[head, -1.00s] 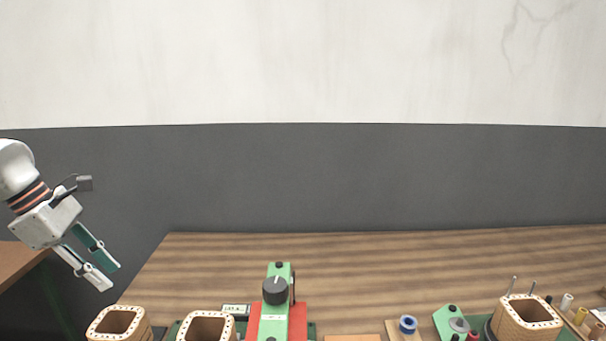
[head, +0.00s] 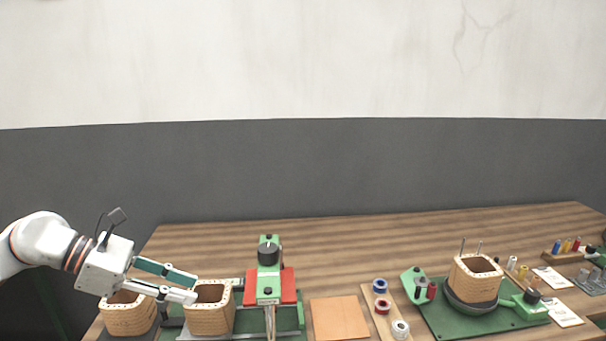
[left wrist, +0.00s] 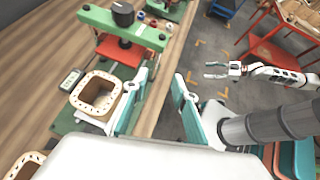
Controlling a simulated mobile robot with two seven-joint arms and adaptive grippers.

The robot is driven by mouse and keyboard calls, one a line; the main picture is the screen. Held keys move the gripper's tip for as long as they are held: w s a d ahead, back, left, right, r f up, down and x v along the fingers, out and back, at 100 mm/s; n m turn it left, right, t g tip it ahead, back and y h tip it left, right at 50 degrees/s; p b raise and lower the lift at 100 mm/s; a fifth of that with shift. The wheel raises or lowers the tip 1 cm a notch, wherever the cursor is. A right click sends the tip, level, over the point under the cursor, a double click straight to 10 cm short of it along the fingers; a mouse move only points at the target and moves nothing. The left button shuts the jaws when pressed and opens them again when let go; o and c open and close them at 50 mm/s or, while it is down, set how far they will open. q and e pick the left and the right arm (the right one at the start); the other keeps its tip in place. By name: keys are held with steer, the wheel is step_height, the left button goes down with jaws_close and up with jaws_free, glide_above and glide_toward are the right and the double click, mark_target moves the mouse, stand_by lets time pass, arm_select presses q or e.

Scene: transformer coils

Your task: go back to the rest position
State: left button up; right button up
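My left gripper (head: 196,288) is in the head view at the left, in front of two tan square coils. Its two fingers are apart with nothing between them, also in the left wrist view (left wrist: 156,85). It partly covers the left coil (head: 127,318), and its fingertips overlap the edge of the second coil (head: 210,319) in the picture; I cannot tell whether they touch. My right gripper (left wrist: 210,70) shows only in the left wrist view, with its fingers apart and empty, over the floor.
A green and red press (head: 268,285) stands beside the second coil. An orange-brown sheet (head: 340,318), spools (head: 381,286) and a third coil (head: 476,279) on a green board (head: 440,317) are to the right. The back of the wooden table (head: 360,240) is clear.

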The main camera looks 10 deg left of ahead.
arm_select(q)
steer(key=w+d+r+n+t+h, duration=0.3)
steer(key=d+r+n+t+h, duration=0.15)
steer(key=d+n+t, duration=0.55)
steer(key=s+a+f+n+t+y, duration=0.1)
steer(key=a+f+n+y, duration=0.6)
steer(key=n, duration=0.5)
steer(key=s+a+f+n+t+y, duration=0.15)
steer(key=a+f+n+y, duration=0.4)
steer(key=n+y, duration=0.55)
steer(key=s+a+f+n+g+y, duration=0.25)
steer(key=s+f+n+g, duration=0.7)
steer(key=s+f, duration=0.8)
steer(key=d+f+n+t+h+b, duration=0.1)
steer(key=d+f+h+b, duration=0.2)
steer(key=d+f, duration=0.4)
steer(key=d+f+n+t+h+b, duration=0.1)
steer(key=d+f+h+b, duration=0.3)
steer(key=d+f, duration=0.4)
step_height(320, 180, down, 7)
steer(key=shift+w+d+r+t+h, duration=0.15)
steer(key=shift+t+h, duration=0.25)
steer(key=shift+h, duration=0.2)
arm_select(e)
step_height(320, 180, down, 8)
steer(key=s, duration=0.2)
steer(key=shift+a, duration=0.3)
